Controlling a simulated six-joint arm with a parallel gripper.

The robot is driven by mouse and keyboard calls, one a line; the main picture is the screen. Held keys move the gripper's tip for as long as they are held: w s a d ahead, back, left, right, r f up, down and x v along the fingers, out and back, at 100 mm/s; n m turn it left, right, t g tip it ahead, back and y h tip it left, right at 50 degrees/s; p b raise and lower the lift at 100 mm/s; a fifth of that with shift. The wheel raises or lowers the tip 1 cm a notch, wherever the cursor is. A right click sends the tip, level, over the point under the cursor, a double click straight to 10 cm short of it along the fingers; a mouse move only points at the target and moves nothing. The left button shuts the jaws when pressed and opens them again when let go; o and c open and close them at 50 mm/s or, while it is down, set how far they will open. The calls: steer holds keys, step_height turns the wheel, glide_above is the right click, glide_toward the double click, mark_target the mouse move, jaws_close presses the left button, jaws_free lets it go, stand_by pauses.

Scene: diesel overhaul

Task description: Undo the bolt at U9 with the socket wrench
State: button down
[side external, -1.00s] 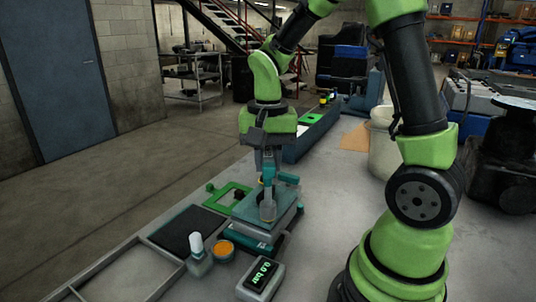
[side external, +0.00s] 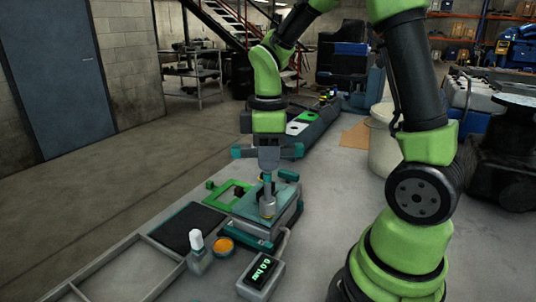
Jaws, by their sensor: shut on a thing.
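My gripper (side external: 268,166) points straight down over a grey block with a teal top plate (side external: 286,190). It is shut on the socket wrench (side external: 267,205), whose grey lower end stands upright on the plate. A teal-grey crosspiece (side external: 243,152) runs left and right at gripper height; I cannot tell whether it belongs to the wrench. The bolt under the socket is hidden, and no U9 label is readable.
A green plate (side external: 220,203) and a black pad (side external: 188,226) lie left of the block. A white bucket (side external: 383,150) stands behind right.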

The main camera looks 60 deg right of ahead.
stand_by(0.5)
steer(key=shift+r, duration=1.8)
steer(key=shift+r, duration=3)
steer(key=s+a, duration=0.1)
steer(key=s, duration=0.5)
steer(key=shift+s+a, duration=0.35)
steer(key=shift+s, duration=0.05)
